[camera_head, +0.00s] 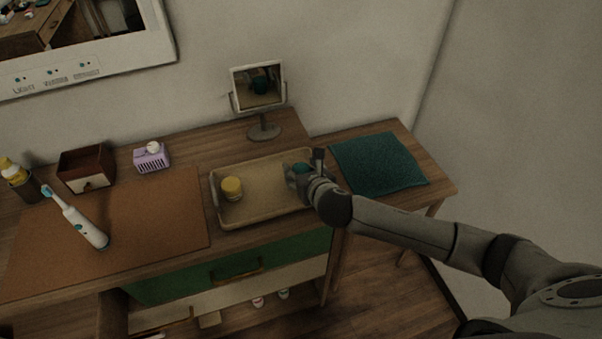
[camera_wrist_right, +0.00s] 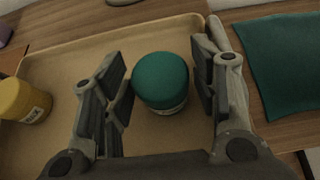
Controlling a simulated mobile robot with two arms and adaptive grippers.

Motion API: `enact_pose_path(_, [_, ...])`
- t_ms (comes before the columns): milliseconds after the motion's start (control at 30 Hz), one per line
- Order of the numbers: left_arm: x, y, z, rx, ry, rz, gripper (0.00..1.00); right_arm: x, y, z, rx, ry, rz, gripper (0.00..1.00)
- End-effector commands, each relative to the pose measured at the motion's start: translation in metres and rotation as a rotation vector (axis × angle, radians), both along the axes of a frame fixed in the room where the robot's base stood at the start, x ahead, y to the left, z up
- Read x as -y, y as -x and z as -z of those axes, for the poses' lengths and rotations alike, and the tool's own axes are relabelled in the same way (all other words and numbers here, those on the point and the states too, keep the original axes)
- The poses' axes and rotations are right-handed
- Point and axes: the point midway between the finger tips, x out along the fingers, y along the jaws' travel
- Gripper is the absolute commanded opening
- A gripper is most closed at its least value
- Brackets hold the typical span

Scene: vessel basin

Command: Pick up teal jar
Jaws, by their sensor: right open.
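The teal jar (camera_wrist_right: 161,80) has a round teal lid and a pale label below it. It stands in the tan tray (camera_wrist_right: 71,62), between the two open fingers of my right gripper (camera_wrist_right: 160,92). The right fingers are close to the jar, and I cannot tell whether they touch it. In the head view the teal jar (camera_head: 301,168) shows partly, mostly covered by my right gripper (camera_head: 303,178) at the right end of the tray (camera_head: 262,216). My left gripper is in neither view.
A yellow-lidded jar (camera_head: 231,188) stands in the tray's left part. A small mirror (camera_head: 259,88) stands behind the tray. A teal cloth (camera_head: 378,163) lies to the right. A brown mat (camera_head: 150,215) with a toothbrush (camera_head: 82,222) is at left.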

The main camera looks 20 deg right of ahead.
Motion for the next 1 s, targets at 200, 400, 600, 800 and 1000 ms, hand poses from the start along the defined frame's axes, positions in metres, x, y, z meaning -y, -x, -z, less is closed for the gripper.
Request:
enact_pose_path(200, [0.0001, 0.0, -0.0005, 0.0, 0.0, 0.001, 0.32, -0.0007, -0.0078, 0.0044, 0.0, 0.0, -0.001, 0.55])
enact_pose_path(400, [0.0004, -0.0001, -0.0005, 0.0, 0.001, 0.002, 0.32, -0.0006, -0.0076, 0.0044, 0.0, 0.0, -0.001, 0.51])
enact_pose_path(600, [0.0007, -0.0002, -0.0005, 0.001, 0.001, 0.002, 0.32, -0.0006, -0.0073, 0.0045, 0.0, 0.0, -0.001, 0.25])
enact_pose_path(800, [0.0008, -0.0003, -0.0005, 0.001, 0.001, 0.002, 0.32, -0.0007, -0.0074, 0.0042, 0.0, -0.001, -0.002, 0.17])
enact_pose_path(1000, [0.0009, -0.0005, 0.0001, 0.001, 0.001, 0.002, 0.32, -0.0009, -0.0078, 0.0003, 0.002, 0.0, -0.002, 0.17])
